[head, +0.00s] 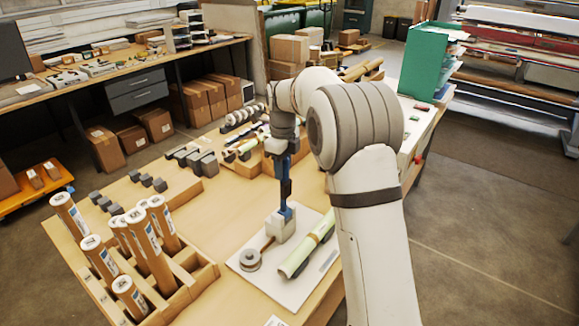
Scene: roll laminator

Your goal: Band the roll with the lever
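A white board (258,283) lies near the front edge of the wooden table. On it stands a pale block-shaped fixture (281,228). A pale green roll (298,261) lies beside it on the right, partly hidden by my arm. A round grey disc (250,259) with a short brown bar lies at the left of the board. I cannot make out for sure which part is the lever. My gripper (286,213) points straight down at the top of the pale fixture, touching it or just above it. Its fingertips are too small to show whether they are open or shut.
A wooden crate (199,288) of upright brown tubes stands at the left front. Several dark grey blocks (140,178) sit behind it. More rolls and holders (240,143) lie further back, and a green upright panel (421,72) stands at the back right.

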